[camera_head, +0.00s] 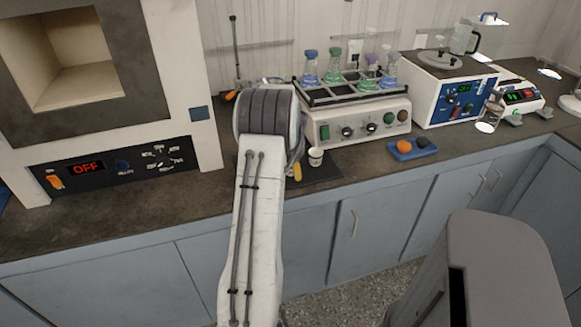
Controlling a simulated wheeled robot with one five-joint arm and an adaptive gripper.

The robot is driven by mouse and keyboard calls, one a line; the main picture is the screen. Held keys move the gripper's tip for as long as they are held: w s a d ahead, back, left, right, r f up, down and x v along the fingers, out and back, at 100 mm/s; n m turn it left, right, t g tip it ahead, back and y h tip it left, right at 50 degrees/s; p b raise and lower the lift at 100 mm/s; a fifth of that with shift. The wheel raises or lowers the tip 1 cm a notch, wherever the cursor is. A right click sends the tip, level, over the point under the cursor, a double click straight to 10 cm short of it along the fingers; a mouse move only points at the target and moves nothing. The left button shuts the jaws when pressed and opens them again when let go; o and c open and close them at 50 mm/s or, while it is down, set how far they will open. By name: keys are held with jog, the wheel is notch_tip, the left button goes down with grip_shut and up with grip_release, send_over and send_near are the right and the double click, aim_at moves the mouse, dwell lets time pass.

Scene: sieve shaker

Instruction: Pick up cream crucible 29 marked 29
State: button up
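A small cream cup with a dark mark, which looks like the crucible (315,157), stands upright on a dark mat (322,172) on the counter. It is just right of my arm's thick dark-banded joint. The number on it is too small to read. My gripper is mostly hidden behind my own arm; only a sliver of grey parts (295,155) shows at the arm's right edge, close to the left of the cup. Its fingertips cannot be made out. A small yellow thing (297,172) shows there too, low beside the arm.
A shaker with several colored-cap flasks (358,118) stands behind the cup. A blue tray (400,157) with an orange and a dark ball is to the right. A furnace (110,110) reading OFF stands left. Farther right is a white-and-blue bath (440,90). The counter's front left is clear.

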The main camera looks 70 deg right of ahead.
jog(key=shift+c, duration=0.3)
jog(key=c, duration=1.2)
